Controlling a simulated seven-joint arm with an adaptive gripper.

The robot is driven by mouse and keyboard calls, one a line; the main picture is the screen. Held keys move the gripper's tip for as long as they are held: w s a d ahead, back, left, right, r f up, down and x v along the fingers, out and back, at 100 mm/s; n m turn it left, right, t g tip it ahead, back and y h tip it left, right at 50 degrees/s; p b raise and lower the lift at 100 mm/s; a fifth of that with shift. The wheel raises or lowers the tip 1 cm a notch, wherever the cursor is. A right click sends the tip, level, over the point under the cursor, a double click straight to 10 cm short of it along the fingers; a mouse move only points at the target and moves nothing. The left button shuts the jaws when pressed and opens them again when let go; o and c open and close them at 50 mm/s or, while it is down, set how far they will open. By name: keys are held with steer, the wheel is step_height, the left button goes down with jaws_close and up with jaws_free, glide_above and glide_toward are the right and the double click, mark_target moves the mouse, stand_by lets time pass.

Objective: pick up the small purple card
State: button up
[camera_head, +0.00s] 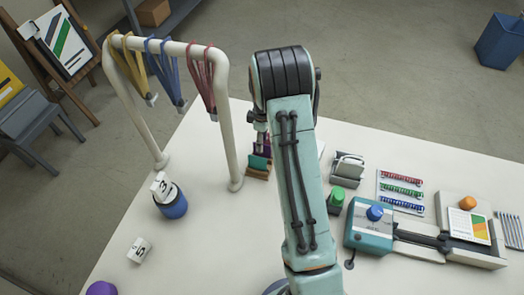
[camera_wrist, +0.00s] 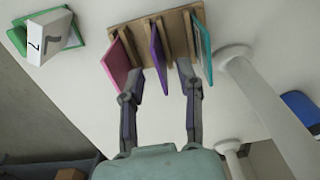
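The small purple card (camera_wrist: 157,54) stands upright in a wooden rack (camera_wrist: 176,24), between a pink card (camera_wrist: 117,64) and a teal card (camera_wrist: 201,48). My gripper (camera_wrist: 160,82) is open in the wrist view, with one fingertip on each side of the purple card's near edge. The left fingertip is close to the pink card and the right one close to the teal card; I cannot tell whether they touch. In the head view the rack (camera_head: 258,173) shows just left of my arm, with part of the purple card (camera_head: 264,149); my arm hides most of the gripper.
A white rail frame (camera_head: 232,150) with hanging lanyards stands left of the rack; its post (camera_wrist: 265,105) is close by in the wrist view. A blue cup (camera_head: 173,206) is further left. A metal holder (camera_head: 346,170) and the laminator (camera_head: 370,232) stand right of my arm.

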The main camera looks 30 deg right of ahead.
steer(key=shift+f, duration=1.95)
jaws_close()
